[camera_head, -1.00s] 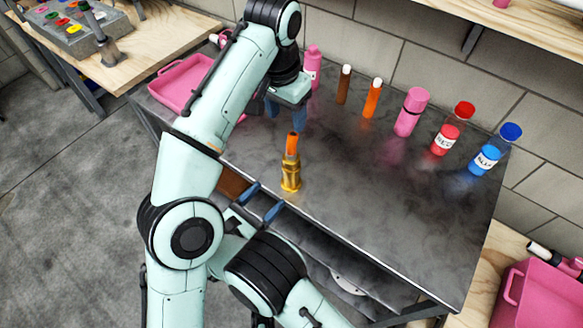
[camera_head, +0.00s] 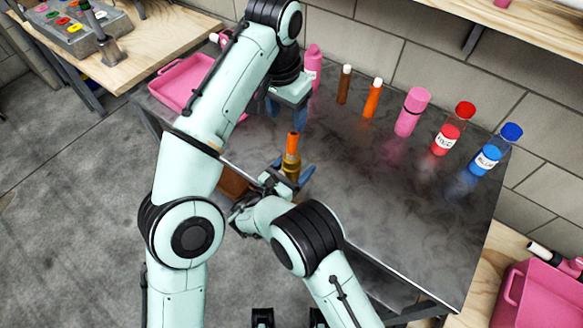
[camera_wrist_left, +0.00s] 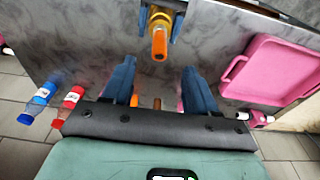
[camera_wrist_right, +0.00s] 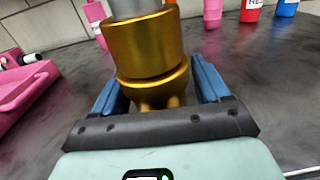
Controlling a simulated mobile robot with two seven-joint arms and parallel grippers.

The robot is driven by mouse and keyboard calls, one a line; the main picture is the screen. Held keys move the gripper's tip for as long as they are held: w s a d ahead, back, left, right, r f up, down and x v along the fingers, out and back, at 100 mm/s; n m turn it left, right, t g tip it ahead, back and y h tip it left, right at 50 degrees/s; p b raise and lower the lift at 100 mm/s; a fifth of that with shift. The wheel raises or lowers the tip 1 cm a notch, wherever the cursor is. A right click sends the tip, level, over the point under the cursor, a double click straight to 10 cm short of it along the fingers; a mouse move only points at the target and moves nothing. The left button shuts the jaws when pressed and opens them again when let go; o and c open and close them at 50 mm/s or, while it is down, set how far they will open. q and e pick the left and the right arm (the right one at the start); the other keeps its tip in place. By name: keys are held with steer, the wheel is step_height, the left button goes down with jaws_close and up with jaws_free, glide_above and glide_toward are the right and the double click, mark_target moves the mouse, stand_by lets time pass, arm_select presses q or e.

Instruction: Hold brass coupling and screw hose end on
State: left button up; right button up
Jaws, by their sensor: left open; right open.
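The brass coupling (camera_head: 292,165) stands upright near the table's front edge, with an orange hose end (camera_head: 293,143) at its top. In the right wrist view the gold coupling (camera_wrist_right: 145,45) fills the middle, with a grey round part above it. My right gripper (camera_wrist_right: 160,75) is open, its blue fingers on either side of the coupling. Whether they touch it I cannot tell. My left gripper (camera_head: 287,112) is open and empty, above and behind the coupling. In the left wrist view its fingers (camera_wrist_left: 158,80) point toward the orange hose end (camera_wrist_left: 159,44), apart from it.
Pink, brown and orange bottles (camera_head: 372,98), a red bottle (camera_head: 446,138) and a blue bottle (camera_head: 486,158) stand along the back of the dark table (camera_head: 370,190). A pink tray (camera_head: 182,82) lies at the left. The table's middle is clear.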

mark_target(290, 143)
jaws_close()
arm_select(q)
steer(key=shift+s+a+f+t+h, duration=0.25)
steer(key=shift+s+f+t, duration=0.1)
steer(key=shift+f, duration=0.1)
steer(key=shift+s+a+f+t+h, duration=0.2)
steer(key=shift+s+f+t+h, duration=0.05)
steer(key=shift+s+f+t, duration=0.15)
steer(key=shift+w+f, duration=0.1)
steer(key=shift+f, duration=0.05)
steer(key=x, duration=1.1)
steer(key=shift+d+f, duration=0.1)
steer(key=shift+f, duration=0.3)
